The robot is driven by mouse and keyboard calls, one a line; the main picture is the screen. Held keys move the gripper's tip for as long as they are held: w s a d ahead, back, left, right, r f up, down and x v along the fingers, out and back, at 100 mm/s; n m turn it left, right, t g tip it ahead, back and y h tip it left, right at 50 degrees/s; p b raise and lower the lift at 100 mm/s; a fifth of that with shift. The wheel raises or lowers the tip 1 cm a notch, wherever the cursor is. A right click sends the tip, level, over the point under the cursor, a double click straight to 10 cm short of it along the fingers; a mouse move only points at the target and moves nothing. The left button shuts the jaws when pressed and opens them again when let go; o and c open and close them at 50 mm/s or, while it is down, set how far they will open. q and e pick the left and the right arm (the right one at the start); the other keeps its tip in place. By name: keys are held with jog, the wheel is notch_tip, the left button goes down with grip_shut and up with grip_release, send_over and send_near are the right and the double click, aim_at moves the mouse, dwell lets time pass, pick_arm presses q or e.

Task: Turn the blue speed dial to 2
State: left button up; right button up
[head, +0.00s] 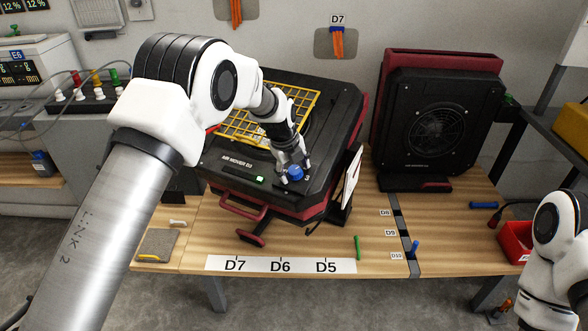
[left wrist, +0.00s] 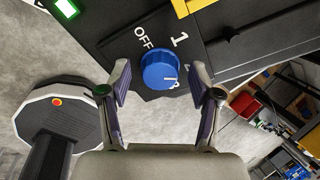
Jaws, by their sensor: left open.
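The blue speed dial (head: 295,173) sits on the front corner of the black air mover (head: 330,112) on the bench. In the left wrist view the dial (left wrist: 158,68) has a white pointer line toward its lower right. White "OFF" and "1" are printed around it; further marks at its right are partly hidden, so I cannot tell the exact setting. My left gripper (head: 293,166) is right at the dial. In the wrist view its two fingers (left wrist: 160,88) are open, one on each side of the dial, with gaps visible. My right gripper is out of view.
A yellow grille (head: 262,118) covers the air mover's top, and a green-lit display (head: 260,179) is left of the dial. A second air mover (head: 435,125) stands at right. A green tool (head: 357,247) and a red bin (head: 516,240) are on the bench.

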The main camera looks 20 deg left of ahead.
pick_arm(q)
jog(key=v, duration=1.1)
jog(key=shift+s+r, duration=0.15)
jog(key=shift+r, duration=0.2)
